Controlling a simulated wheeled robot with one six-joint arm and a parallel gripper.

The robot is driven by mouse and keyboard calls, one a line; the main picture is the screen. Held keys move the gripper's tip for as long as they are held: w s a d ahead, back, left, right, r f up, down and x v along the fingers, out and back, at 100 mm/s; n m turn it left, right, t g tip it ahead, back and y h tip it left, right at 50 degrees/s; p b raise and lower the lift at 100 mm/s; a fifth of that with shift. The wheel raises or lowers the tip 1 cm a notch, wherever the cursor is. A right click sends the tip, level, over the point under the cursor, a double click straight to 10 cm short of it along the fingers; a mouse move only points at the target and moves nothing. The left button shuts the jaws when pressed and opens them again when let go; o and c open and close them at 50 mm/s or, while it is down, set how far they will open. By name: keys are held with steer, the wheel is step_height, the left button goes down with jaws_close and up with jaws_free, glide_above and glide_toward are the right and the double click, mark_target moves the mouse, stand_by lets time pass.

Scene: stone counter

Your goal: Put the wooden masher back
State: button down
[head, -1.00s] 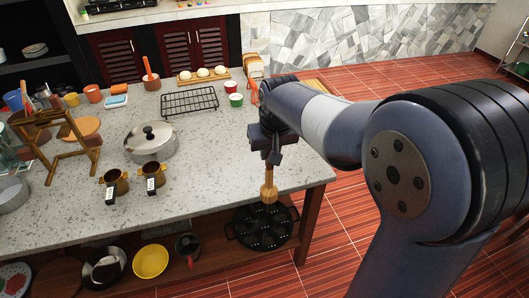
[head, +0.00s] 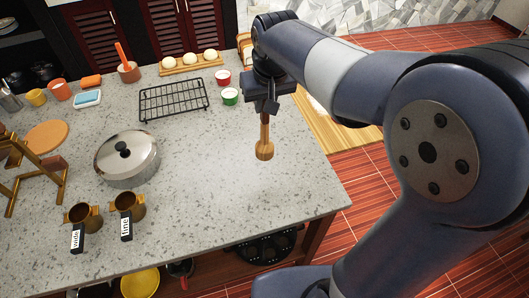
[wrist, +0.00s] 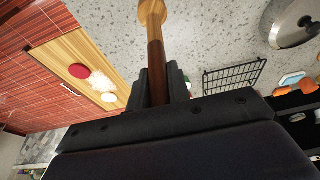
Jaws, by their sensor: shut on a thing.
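My gripper (head: 267,104) is shut on the handle of the wooden masher (head: 264,148). The masher hangs upright, head down, above the right part of the stone counter (head: 215,190). I cannot tell the gap under it. In the wrist view the masher (wrist: 155,52) points away between the fingers (wrist: 160,88). Two brown cup-like holders with labels stand at the counter's front left: the left one (head: 83,217) seems to read "wide", the right one (head: 128,205) "fine". Both look empty from above, though their insides are dark.
A lidded steel pot (head: 127,165) stands left of the masher. A wooden stand (head: 40,170) is at far left. The counter between pot and masher is clear.

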mark_target(266, 126)
step_height(266, 126, down, 10)
steer(key=shift+r+p, duration=0.2)
steer(key=shift+p, duration=0.15)
steer(key=shift+f, duration=0.1)
steer(key=c, duration=1.3)
jaws_free()
steer(key=shift+r, duration=0.25)
steer(key=v, duration=1.2)
steer(key=shift+s+f+b, duration=0.1)
steer(key=shift+s+b, duration=0.05)
steer(key=shift+b, duration=0.15)
steer(key=shift+f, duration=0.15)
